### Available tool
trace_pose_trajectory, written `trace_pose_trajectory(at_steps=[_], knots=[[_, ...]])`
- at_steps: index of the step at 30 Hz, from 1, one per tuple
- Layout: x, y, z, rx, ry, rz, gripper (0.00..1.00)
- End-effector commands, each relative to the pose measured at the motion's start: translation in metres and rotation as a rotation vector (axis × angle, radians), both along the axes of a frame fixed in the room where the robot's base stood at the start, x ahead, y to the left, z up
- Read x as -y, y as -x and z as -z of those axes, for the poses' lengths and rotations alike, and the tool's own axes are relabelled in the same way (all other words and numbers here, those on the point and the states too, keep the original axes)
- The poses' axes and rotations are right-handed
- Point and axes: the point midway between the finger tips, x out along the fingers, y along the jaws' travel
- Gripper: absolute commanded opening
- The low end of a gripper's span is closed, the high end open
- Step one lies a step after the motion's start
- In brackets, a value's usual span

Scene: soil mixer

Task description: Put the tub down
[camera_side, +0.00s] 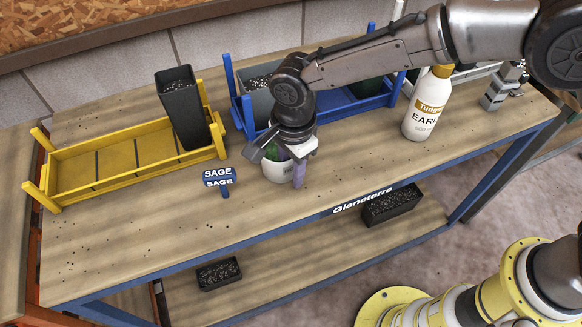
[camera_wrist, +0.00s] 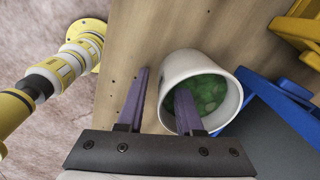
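The white round tub (camera_side: 271,172) with green contents appears to rest upright on the wooden bench, in front of the blue rack. It also shows in the wrist view (camera_wrist: 228,98), its mouth facing the camera. My gripper (camera_side: 285,166) points down over the tub's rim. In the wrist view my gripper (camera_wrist: 163,80) has its two purple fingers apart, one outside the tub's wall and one over or inside its mouth. A gap shows between the outer finger and the wall. My wrist hides part of the rim in the side view.
The wooden bench (camera_side: 130,235) is clear at front left. A SAGE sign (camera_side: 219,177) stands left of the tub. A yellow rack (camera_side: 100,172) holds a tall dark pot (camera_side: 180,108). A blue rack (camera_side: 340,103) stands behind, and a white bottle (camera_side: 426,108) to the right.

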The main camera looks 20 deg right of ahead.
Motion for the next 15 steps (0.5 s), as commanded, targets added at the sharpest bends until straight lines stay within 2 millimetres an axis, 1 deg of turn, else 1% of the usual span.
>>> trace_pose_trajectory(at_steps=[2,5,8,15], knots=[[0.0,0.0,-0.003,0.001,0.0,0.0,0.35],[-0.001,0.0,-0.012,0.003,-0.003,0.0,0.35],[-0.001,0.0,-0.029,0.004,-0.004,0.0,0.35],[0.0,0.003,-0.079,0.005,-0.005,0.0,0.35]])
